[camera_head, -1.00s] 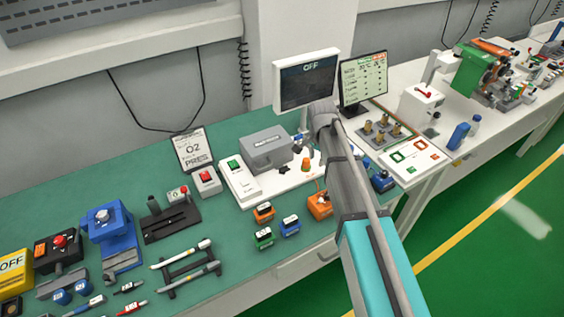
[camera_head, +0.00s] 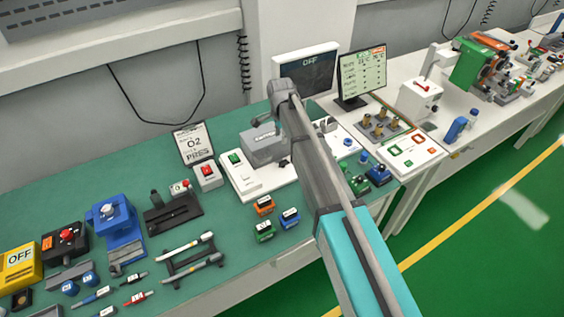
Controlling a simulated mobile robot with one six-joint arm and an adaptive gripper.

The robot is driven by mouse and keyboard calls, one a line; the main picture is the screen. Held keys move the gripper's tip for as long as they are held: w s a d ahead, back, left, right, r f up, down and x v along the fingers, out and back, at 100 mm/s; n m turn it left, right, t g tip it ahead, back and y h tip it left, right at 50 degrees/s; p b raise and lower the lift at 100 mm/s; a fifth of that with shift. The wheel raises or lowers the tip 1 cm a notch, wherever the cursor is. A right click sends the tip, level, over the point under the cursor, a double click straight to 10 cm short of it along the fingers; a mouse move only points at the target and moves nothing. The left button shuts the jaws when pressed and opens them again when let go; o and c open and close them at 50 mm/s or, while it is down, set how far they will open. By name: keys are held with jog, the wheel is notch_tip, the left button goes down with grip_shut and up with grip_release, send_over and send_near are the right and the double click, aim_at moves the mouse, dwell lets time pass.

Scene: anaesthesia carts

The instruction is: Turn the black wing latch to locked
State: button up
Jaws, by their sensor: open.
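A small black winged knob (camera_head: 283,162), which looks like the wing latch, sits at the front of a grey box (camera_head: 258,154) on a white board (camera_head: 249,188). It is partly close to my forearm and too small to read its angle. My arm reaches up from the bottom, with its wrist bent over at the top above the box. A grey wrist part (camera_head: 262,119) sticks out to the left, above the box. My gripper's fingers cannot be made out; they seem hidden behind my arm.
A dark screen reading OFF (camera_head: 312,72) and a text screen (camera_head: 360,76) stand behind. Orange (camera_head: 263,206), green (camera_head: 264,231) and blue (camera_head: 290,217) small blocks lie in front of the board. A red-button box (camera_head: 207,175) stands to its left. Green mat at front left holds several tools.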

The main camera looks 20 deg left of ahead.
aim_at(281, 162)
jog(key=shift+f+b, duration=6.8)
jog(key=shift+f, duration=0.05)
grip_shut()
jog(key=shift+d, duration=0.2)
jog(key=shift+a, duration=0.1)
